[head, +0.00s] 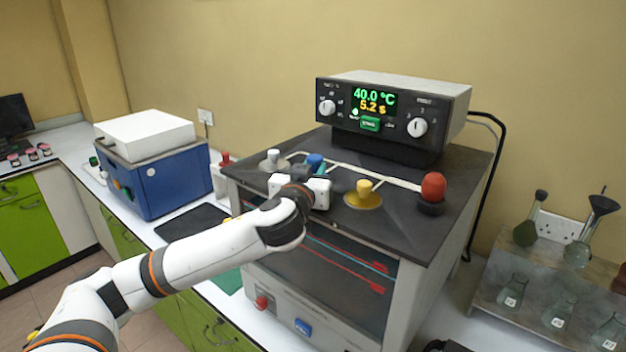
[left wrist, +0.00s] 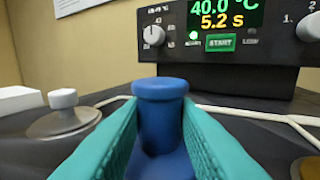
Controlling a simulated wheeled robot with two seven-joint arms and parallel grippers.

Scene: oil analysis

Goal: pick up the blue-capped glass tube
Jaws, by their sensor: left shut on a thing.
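The blue-capped glass tube shows its blue cap (head: 315,160) at the top of the bath unit, behind my left gripper (head: 319,171). In the left wrist view the blue cap (left wrist: 161,108) stands upright between the two teal fingers of my left gripper (left wrist: 160,135). The fingers are shut on it, one on each side. A wider blue base shows below the cap. The glass of the tube is hidden. My right gripper is not in view.
The bath unit's black top (head: 462,165) also bears a white plug (head: 272,160), a yellow plug (head: 364,188) and a red plug (head: 433,186). A control box (head: 455,100) stands behind. A blue machine (head: 165,180) is at left, a flask rack (head: 480,300) at right.

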